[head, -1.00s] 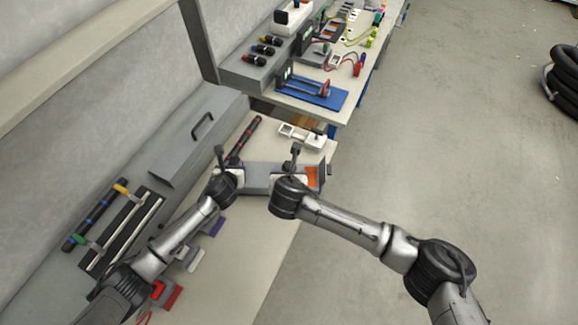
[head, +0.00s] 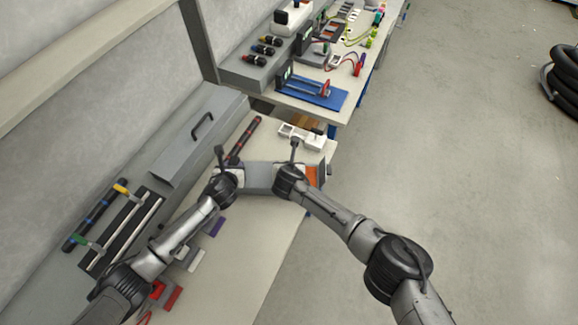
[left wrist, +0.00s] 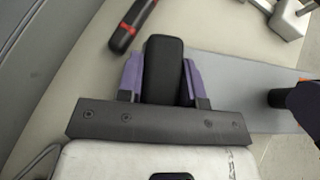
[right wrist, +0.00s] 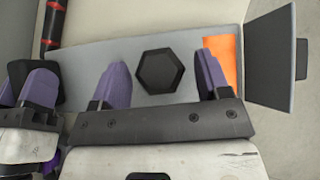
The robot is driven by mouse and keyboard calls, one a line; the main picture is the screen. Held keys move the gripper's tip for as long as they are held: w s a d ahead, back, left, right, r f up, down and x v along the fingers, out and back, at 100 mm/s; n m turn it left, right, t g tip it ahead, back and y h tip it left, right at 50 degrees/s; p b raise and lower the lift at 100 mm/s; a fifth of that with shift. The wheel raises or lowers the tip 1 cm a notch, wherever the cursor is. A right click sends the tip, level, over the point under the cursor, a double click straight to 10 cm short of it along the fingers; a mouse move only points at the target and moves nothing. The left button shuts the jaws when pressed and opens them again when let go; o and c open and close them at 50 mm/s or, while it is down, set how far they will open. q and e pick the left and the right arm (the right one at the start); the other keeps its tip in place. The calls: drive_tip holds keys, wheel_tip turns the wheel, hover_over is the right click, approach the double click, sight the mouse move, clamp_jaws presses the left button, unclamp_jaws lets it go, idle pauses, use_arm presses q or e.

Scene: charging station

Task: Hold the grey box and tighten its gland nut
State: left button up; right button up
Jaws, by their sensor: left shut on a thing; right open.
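The grey box (head: 261,176) lies on the bench between my two grippers, long side across. In the right wrist view its face (right wrist: 85,62) carries a black hexagonal gland nut (right wrist: 158,71) and an orange patch (right wrist: 222,58). My left gripper (left wrist: 163,78) is shut on a black block (left wrist: 164,50) at the box's left end. My right gripper (right wrist: 160,82) is open, with its purple fingers on either side of the nut and visible gaps to it. Whether the fingertips reach down to the nut's level cannot be told.
A dark upright plate (right wrist: 270,58) stands at the box's right end. A black-and-red rod (head: 245,139) and a white fixture (head: 300,135) lie behind the box. A grey handled case (head: 195,135) is at the left. Small coloured blocks lie nearer on the bench.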

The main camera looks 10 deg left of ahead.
drive_tip(key=shift+w+f, duration=0.15)
drive_tip(key=shift+w, duration=0.05)
idle(0.3)
